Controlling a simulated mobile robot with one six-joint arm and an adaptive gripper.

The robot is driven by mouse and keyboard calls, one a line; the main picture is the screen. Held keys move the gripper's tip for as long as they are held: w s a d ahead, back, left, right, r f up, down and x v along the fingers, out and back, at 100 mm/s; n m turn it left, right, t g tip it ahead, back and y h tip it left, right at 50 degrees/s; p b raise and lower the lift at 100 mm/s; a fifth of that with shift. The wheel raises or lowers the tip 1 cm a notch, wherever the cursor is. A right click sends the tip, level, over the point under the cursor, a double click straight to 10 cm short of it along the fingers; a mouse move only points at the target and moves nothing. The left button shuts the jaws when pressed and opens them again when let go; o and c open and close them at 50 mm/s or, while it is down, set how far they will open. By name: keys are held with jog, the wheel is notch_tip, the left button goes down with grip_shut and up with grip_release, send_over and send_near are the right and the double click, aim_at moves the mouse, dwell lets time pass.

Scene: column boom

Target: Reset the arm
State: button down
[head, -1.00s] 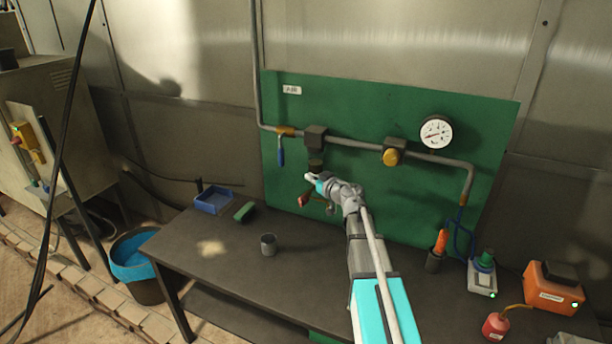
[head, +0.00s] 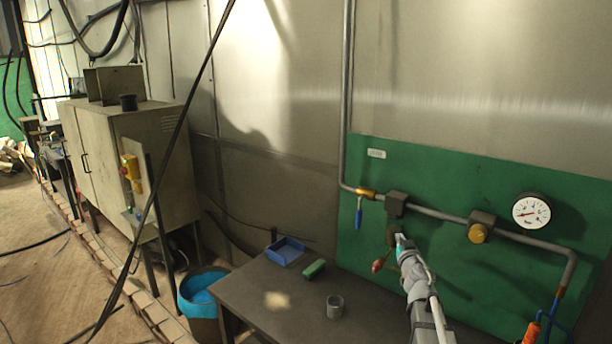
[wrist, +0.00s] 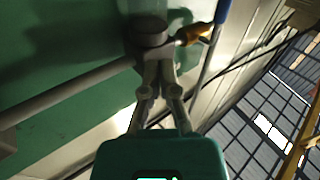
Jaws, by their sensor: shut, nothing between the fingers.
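My gripper (head: 401,241) is shut and empty at the end of my raised arm, in front of the green panel (head: 470,190). In the head view it appears just below the dark fitting (head: 396,204) on the grey pipe. In the wrist view my fingers (wrist: 153,65) come together with their tips close to a round dark part (wrist: 149,30); I cannot tell whether they touch it. A red-ended part (head: 378,265) shows just left of the gripper in the head view.
The blue-handled valve (head: 358,215) is left of the fitting, the gauge (head: 531,211) to the right. The workbench (head: 290,314) carries a blue tray (head: 285,251), a green block (head: 314,268) and a grey cup (head: 335,306). A blue-lined bin (head: 203,290) and cabinet (head: 150,165) stand left.

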jog(key=s+d+f+m+g+h, duration=0.1)
jog(key=s+f+m+g+h, duration=0.45)
jog(key=s+f+g, duration=0.5)
jog(key=s+a+f+n+g+y, duration=0.2)
jog(key=s+a+f+g+y, duration=0.1)
jog(key=s, duration=0.6)
jog(key=s+a+f+n+g+y+b, duration=0.1)
jog(key=s+a+f+n+g+y, duration=0.2)
jog(key=s+a, duration=0.7)
notch_tip(320, 180, down, 4)
jog(key=shift+a+r+g, duration=0.1)
jog(key=shift+a+g, duration=0.2)
jog(key=shift+g, duration=0.65)
